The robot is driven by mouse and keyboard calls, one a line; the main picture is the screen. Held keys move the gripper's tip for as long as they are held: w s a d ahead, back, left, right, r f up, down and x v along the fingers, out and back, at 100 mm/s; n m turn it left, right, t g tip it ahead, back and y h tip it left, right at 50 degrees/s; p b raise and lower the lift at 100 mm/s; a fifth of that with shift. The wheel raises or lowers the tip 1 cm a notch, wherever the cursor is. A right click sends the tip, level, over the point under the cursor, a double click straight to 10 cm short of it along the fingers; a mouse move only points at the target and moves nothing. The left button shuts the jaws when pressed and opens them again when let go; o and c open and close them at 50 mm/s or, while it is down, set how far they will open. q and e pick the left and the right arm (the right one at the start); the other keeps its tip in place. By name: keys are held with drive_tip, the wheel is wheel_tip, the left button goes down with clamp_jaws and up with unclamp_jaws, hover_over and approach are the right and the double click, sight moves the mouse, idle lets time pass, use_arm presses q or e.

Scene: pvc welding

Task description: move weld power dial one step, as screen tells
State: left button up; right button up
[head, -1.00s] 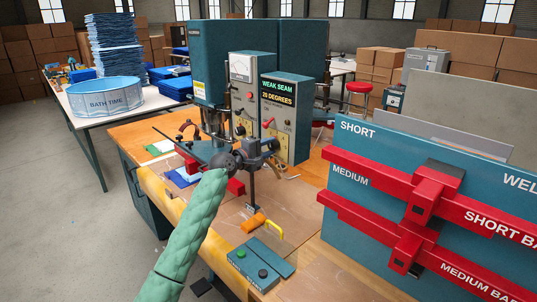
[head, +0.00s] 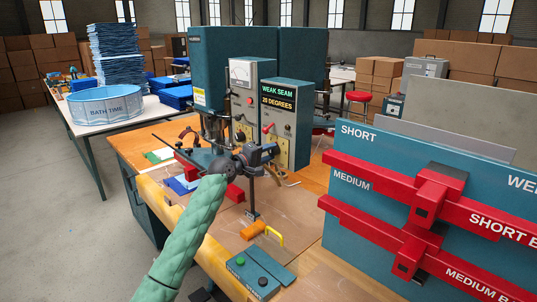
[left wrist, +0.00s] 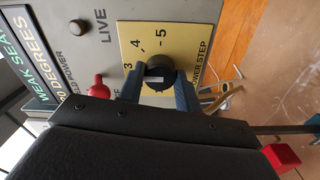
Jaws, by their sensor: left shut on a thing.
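The weld power dial (left wrist: 158,72) is a round black knob with a pale mark, on a yellow plate (left wrist: 133,40) marked 3, 4, 5 and "POWER STEP" in the left wrist view. My left gripper (left wrist: 160,84) is shut on it, one finger on each side. In the head view my left gripper (head: 264,154) reaches the front of the control box and hides the dial. The screen (head: 280,95) on that box reads "WEAK SEAM" above a line ending in "DEGREES". My right gripper is not in view.
A red knob (left wrist: 97,86) sits close beside my left gripper in the left wrist view. The welding machine (head: 225,60) stands behind the box. A blue rack with red bars (head: 380,150) is at the right. A button box (head: 252,276) lies on the bench front.

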use_arm(q)
drive_tip(key=o, duration=1)
drive_tip(key=shift+s+a+f, duration=0.1)
drive_tip(key=shift+s+a, duration=0.35)
drive_tip(key=b, duration=0.2)
approach(271, 153)
drive_tip(key=shift+w+d, duration=0.3)
drive_tip(key=shift+w, duration=0.15)
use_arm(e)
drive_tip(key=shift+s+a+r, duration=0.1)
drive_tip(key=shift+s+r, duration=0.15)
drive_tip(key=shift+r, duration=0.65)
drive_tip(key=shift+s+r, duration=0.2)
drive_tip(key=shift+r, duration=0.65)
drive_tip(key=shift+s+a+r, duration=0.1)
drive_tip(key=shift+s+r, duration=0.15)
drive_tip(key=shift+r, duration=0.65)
